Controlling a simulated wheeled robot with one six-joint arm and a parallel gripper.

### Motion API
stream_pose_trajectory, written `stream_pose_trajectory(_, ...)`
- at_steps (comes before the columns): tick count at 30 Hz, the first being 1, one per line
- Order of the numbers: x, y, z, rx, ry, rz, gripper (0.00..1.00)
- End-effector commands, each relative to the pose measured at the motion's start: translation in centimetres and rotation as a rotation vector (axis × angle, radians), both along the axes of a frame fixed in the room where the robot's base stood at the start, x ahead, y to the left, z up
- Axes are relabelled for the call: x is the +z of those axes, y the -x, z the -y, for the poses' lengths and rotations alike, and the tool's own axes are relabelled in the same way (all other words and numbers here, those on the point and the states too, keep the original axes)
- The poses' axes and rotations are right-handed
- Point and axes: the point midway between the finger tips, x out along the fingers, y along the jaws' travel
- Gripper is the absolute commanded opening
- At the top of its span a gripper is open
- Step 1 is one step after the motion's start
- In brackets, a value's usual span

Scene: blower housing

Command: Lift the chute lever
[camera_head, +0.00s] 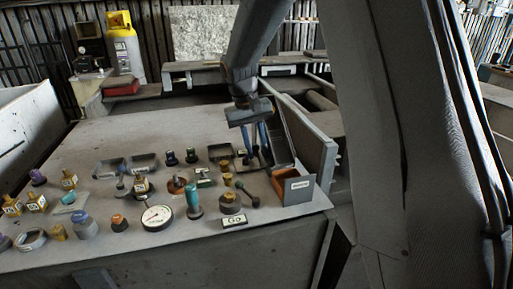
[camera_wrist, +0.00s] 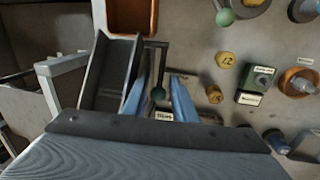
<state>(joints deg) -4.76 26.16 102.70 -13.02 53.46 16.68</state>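The chute lever is a dark rod with a dark green ball knob (camera_wrist: 158,94) in the wrist view, beside a small white label (camera_wrist: 164,116). My gripper (camera_wrist: 160,80) has its two blue fingers apart, one on each side of the knob. The knob is closer to the left finger, and a gap shows to the right finger. In the head view my gripper (camera_head: 258,154) points down at the far right part of the bench; the lever cannot be made out clearly there. The dark chute (camera_wrist: 109,76) lies just left of the fingers; it also shows in the head view (camera_head: 278,143).
An orange-lined bin (camera_head: 291,187) stands at the chute's lower end. Knobs, a green labelled box (camera_wrist: 256,82) and an orange ring (camera_wrist: 299,80) lie right of my gripper in the wrist view. A grey side panel (camera_head: 305,137) stands beyond the chute.

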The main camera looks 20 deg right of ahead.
Motion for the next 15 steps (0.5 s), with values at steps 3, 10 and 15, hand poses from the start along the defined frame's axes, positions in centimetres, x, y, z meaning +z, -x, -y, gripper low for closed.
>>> stream_pose_trajectory(3, 0.01, 0.00, -0.03, 0.000, 0.000, 0.000, 0.05)
stream_pose_trajectory(10, 0.07, -0.13, -0.04, 0.002, 0.000, 0.004, 0.00)
stream_pose_trajectory(15, 0.16, -0.31, -0.03, 0.002, 0.000, 0.009, 0.00)
